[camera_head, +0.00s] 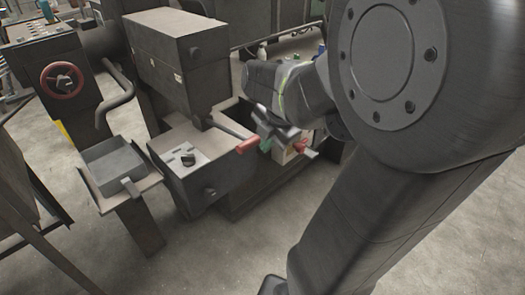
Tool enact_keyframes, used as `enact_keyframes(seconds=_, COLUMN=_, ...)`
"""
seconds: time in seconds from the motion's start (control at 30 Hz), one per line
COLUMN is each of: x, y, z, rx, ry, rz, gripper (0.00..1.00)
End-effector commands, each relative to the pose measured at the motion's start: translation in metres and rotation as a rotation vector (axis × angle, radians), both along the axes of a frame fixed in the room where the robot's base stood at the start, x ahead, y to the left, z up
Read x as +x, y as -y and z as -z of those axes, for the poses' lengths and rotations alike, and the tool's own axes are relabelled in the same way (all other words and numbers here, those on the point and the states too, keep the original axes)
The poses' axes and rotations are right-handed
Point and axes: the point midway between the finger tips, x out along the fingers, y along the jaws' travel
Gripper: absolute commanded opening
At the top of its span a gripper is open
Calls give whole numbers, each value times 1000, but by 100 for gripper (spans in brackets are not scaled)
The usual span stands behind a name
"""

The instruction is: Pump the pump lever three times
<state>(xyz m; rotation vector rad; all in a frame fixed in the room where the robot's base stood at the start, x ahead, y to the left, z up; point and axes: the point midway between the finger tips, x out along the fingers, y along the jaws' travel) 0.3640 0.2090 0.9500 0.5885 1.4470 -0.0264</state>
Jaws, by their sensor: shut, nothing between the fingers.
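My gripper (267,142) is dark with a green part near the tips. It is shut on nothing, right by the lever end. Whether it touches the lever is unclear, and its wrist hides what lies behind.
A lower cabinet (196,186) with a black knob stands under the machine. A grey tray (112,160) on a post and a red handwheel (62,80) are at left. A bench with small bottles (262,50) is behind. The concrete floor in front is clear.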

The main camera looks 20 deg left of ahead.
Motion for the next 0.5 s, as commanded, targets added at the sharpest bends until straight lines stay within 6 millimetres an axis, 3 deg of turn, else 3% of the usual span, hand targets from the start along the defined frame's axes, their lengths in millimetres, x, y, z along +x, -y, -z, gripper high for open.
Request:
enact_keyframes(seconds=0.2, x=-4, y=9, z=-25, rx=1, ry=3, rz=1, gripper=0)
enact_keyframes(seconds=0.5, x=-4, y=11, z=-28, rx=0, ry=2, rz=-1, gripper=0)
